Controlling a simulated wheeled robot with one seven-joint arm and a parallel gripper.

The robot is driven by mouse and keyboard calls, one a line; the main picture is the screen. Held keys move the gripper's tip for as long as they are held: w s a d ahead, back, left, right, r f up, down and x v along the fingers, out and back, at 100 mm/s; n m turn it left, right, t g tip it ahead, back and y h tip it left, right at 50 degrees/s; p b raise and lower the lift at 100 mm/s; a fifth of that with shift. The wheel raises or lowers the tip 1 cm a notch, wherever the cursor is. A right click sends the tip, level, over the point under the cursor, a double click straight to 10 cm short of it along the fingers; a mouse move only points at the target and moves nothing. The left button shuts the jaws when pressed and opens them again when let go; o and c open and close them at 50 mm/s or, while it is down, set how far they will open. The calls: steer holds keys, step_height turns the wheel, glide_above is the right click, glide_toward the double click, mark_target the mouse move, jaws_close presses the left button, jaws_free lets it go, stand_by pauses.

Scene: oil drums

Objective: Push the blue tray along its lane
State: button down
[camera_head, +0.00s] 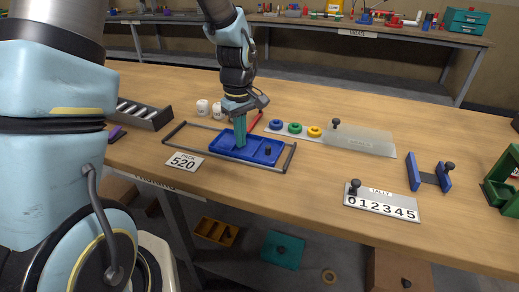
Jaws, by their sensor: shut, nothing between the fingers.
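The blue tray (226,147) lies on the wooden workbench between the grey rails of its lane (231,168). It has raised walls, and a dark knob (267,151) stands in its right part. My gripper (240,143) points down with its teal fingers together and nothing between them. The fingertips are in or just in front of the tray, left of the knob. Whether they touch the tray cannot be told from this view.
A "520" card (184,163) lies in front of the lane's left end. Behind are a red tool (255,121), coloured rings (295,128) and a pale plate (358,139). A "012345" tally plate (382,204) and a blue bracket (430,177) are at the right. White cups (203,107) stand behind left.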

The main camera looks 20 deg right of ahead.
mark_target(217, 137)
stand_by(0.3)
steer(key=shift+w+a+p, duration=0.4)
steer(key=shift+w+a, duration=0.9)
steer(key=shift+a, duration=0.1)
steer(key=shift+w+a, duration=0.1)
steer(key=shift+w+a+p, duration=0.35)
steer(key=shift+w+a, duration=0.85)
steer(key=shift+a, duration=0.05)
steer(key=shift+w+a, duration=0.1)
steer(key=shift+a, duration=0.05)
steer(key=shift+w+a+p, duration=0.4)
steer(key=shift+w+a, duration=0.75)
steer(key=shift+a, duration=0.1)
steer(key=shift+w+a, duration=1)
steer(key=shift+a, duration=0.05)
